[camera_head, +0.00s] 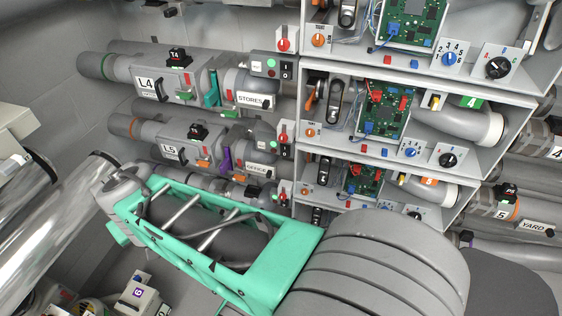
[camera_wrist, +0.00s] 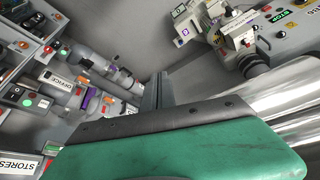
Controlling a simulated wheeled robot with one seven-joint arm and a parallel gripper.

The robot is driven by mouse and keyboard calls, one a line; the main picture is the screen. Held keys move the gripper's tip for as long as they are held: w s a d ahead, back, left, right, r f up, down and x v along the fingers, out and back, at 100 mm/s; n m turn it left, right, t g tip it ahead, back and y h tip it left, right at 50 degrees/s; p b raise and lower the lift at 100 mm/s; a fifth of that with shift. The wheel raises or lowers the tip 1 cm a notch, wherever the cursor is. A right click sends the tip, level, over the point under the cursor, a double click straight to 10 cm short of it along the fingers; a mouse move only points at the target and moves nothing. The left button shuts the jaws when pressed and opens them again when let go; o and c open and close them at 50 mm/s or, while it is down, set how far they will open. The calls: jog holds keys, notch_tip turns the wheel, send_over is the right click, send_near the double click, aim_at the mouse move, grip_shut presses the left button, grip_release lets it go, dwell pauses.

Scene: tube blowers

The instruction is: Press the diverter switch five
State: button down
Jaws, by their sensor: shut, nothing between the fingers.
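The row labelled L5 (camera_head: 170,152) is a grey tube line with a purple lever (camera_head: 225,160) and an OFFICE plate (camera_head: 257,169). At its right end are a green round light and a black rocker switch (camera_head: 286,152) beside a red one. The OFFICE plate also shows in the wrist view (camera_wrist: 62,82), on the left. No label in view names a diverter switch, so I cannot tell which switch is number five. My gripper (camera_wrist: 158,78) has its grey fingers together and empty, apart from the panels. In the head view its fingertips cannot be made out.
The L4 row (camera_head: 145,84) with a STORES plate lies above. Open shelves with green circuit boards (camera_head: 389,115) and knobs stand right of the rows. Shiny metal tubes (camera_head: 60,220) stand at the left. A pale box with a purple label (camera_head: 138,293) sits low left.

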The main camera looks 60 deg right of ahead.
aim_at(284, 155)
jog(key=s+d+f+m+h+b, duration=0.2)
jog(key=d+f+m+h+b, duration=0.3)
jog(key=d, duration=0.9)
jog(key=s+d+f+m+h+b, duration=0.1)
jog(key=d+f+m+h+b, duration=0.3)
jog(key=d, duration=0.9)
jog(key=s+d+f+m+g+h, duration=0.2)
jog(key=s+d+m, duration=0.1)
jog(key=s+d, duration=0.5)
jog(key=shift+d+m+h, duration=0.4)
jog(key=shift+d, duration=0.7)
jog(key=shift+f, duration=0.1)
jog(key=b+x, duration=0.1)
jog(key=x, duration=1.3)
jog(key=shift+s, duration=0.15)
